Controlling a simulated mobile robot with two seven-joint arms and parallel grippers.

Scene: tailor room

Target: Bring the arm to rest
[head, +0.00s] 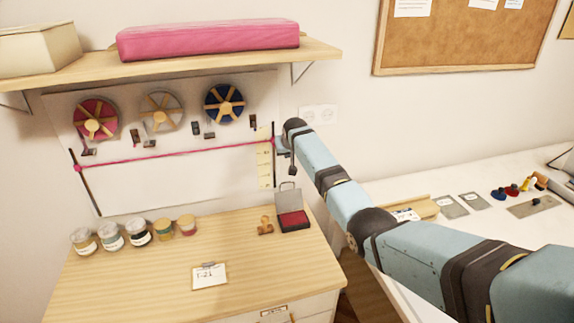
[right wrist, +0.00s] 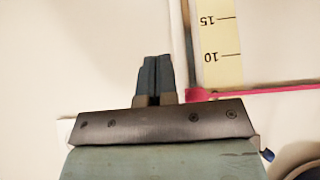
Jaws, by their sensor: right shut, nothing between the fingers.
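My right arm (head: 390,235) reaches in from the lower right to the wall board. Its gripper (head: 281,146) is at the board's right edge, beside the right end of a pink ribbon (head: 180,154). In the right wrist view the two dark fingers (right wrist: 154,62) are together, with nothing between them. The ribbon (right wrist: 275,90) shows just right of the fingers there and looks apart from them. It runs across the board between two dark upright rods. A yellow measuring strip (head: 264,163) hangs beside the right rod. My left gripper is out of view.
Below is a wooden cabinet top (head: 150,285) with several jars, a stamp (head: 265,226), an ink pad (head: 293,220) and a tag (head: 210,276). A white table (head: 450,175) stands right.

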